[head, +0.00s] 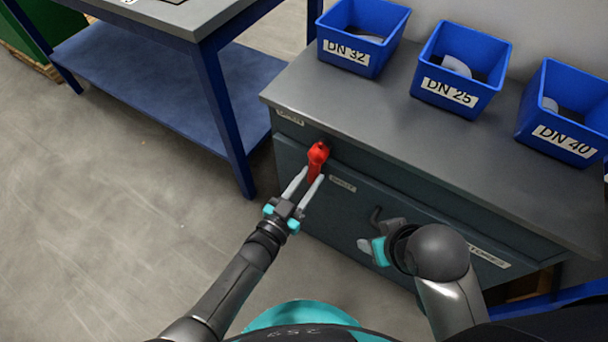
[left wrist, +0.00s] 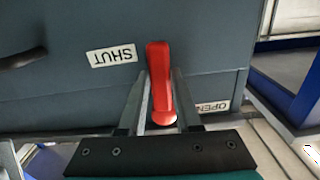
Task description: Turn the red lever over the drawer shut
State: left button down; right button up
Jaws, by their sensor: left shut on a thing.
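The red lever (head: 317,158) is on the upper front of the grey cabinet, between the OPEN label (head: 288,117) and the SHUT label (head: 342,184). In the head view it points down toward my left gripper (head: 308,182). My left gripper is shut on the lever, one finger on each side. In the left wrist view the red lever (left wrist: 158,75) lies between the fingers, with the SHUT label (left wrist: 112,55) to its left and the OPEN label (left wrist: 212,106) to its lower right. My right gripper (head: 374,248) is by the cabinet front, partly hidden by its own arm.
The drawer front bears a dark handle (head: 376,218) close to my right gripper. Blue bins marked DN 32 (head: 345,52), DN 25 (head: 449,92) and DN 40 (head: 562,138) stand on the cabinet top (head: 380,110). A blue-legged table (head: 222,120) stands at left. The floor (head: 110,200) at left is clear.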

pick_arm(q)
jog(key=shift+s+d+n, duration=0.15)
jog(key=shift+d+n, duration=0.05)
jog(key=shift+n, duration=0.2)
pick_arm(e)
jog(key=shift+f, duration=0.2)
pick_arm(q)
jog(key=c, duration=0.6)
grip_release()
pick_arm(e)
jog(key=shift+r, duration=0.1)
pick_arm(q)
jog(key=shift+s+a, duration=0.15)
jog(key=shift+s+a+p, duration=0.2)
jog(key=shift+s+p, duration=0.1)
jog(key=p+v, duration=0.3)
jog(key=v, duration=1.1)
jog(key=shift+p, duration=0.35)
pick_arm(e)
notch_tip(320, 180, down, 9)
jog(key=s+g, duration=0.1)
jog(key=shift+s+g, duration=0.3)
jog(key=shift+s, duration=0.05)
jog(key=shift+d+r, duration=0.1)
